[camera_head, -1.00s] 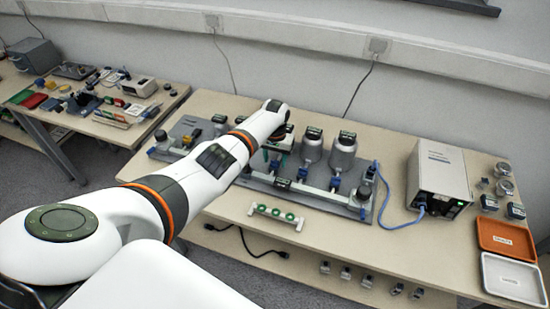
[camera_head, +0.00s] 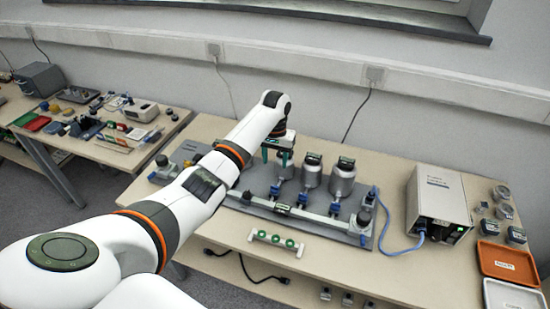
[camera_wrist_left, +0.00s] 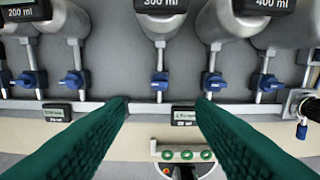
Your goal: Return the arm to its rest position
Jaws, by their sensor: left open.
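My left arm (camera_head: 185,200) reaches in from the left over the main table. Its gripper (camera_head: 276,156) points down above the grey rig board and is open, with nothing between its fingers. In the left wrist view the two green fingers (camera_wrist_left: 160,104) stand wide apart over the rig's front rail. The grey vessels (camera_head: 341,180) stand behind the rail; their displays (camera_wrist_left: 162,4) read 200, 300 and 400 ml. The board's left part is partly hidden by my arm. My right gripper is not in view.
A small rack with green rings (camera_head: 276,241) lies in front of the board. A control box (camera_head: 438,203) with a blue cable stands right of it. Orange (camera_head: 508,262) and white (camera_head: 512,296) trays lie at the right edge. A cluttered side table (camera_head: 95,150) stands left.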

